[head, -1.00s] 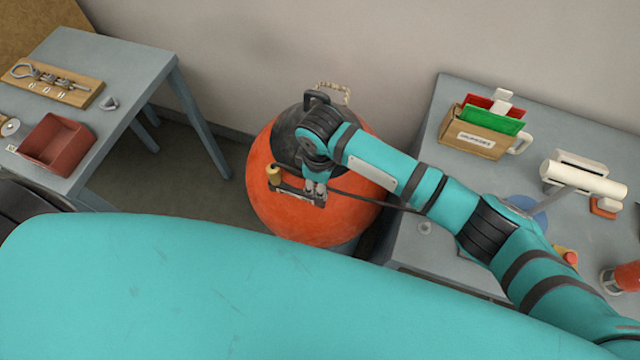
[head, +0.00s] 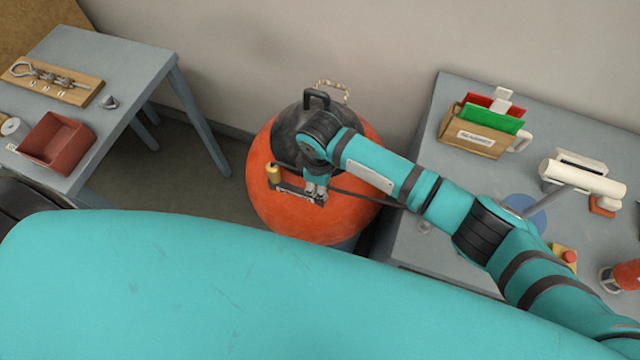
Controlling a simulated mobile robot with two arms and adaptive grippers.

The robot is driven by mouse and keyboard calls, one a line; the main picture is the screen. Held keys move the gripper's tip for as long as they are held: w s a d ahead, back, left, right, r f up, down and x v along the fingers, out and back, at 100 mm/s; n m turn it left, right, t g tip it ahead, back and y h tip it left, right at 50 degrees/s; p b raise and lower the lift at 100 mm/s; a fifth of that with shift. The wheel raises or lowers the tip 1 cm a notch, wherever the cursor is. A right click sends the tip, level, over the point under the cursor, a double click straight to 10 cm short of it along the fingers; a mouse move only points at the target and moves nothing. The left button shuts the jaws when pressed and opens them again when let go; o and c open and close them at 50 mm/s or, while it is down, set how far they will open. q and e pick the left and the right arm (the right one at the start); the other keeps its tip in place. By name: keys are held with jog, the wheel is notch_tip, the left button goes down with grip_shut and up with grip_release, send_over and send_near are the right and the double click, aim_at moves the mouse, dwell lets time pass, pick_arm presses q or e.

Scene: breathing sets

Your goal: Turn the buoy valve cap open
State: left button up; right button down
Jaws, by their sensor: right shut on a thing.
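The buoy (head: 300,222) is a large orange ball with a dark grey top, standing on the floor between two tables. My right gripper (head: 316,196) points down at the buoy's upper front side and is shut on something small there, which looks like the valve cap. The gripper's fingers and wrist hide most of that part. A dark bar with a yellow-brown cylinder (head: 273,174) at its end lies just left of the fingertips, close to the buoy's surface. My left gripper is not in view.
A black handle (head: 317,97) and a pale rope loop stand at the buoy's top. The right table (head: 420,255) holds a file box (head: 474,140), a white roll device and a red-topped button. The left table (head: 105,60) holds a hook board and a red bin (head: 57,141).

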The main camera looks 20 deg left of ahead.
jog(key=n, duration=0.4)
jog(key=shift+a, duration=0.1)
jog(key=n, duration=0.4)
jog(key=shift+w+n, duration=0.15)
jog(key=shift+n, duration=0.15)
jog(key=n+b, duration=0.1)
jog(key=n, duration=0.3)
jog(key=shift+a+n, duration=0.1)
jog(key=shift+n, duration=0.2)
jog(key=shift+n+b, duration=0.65)
jog(key=shift+n, duration=1.55)
jog(key=c, duration=1.7)
grip_release()
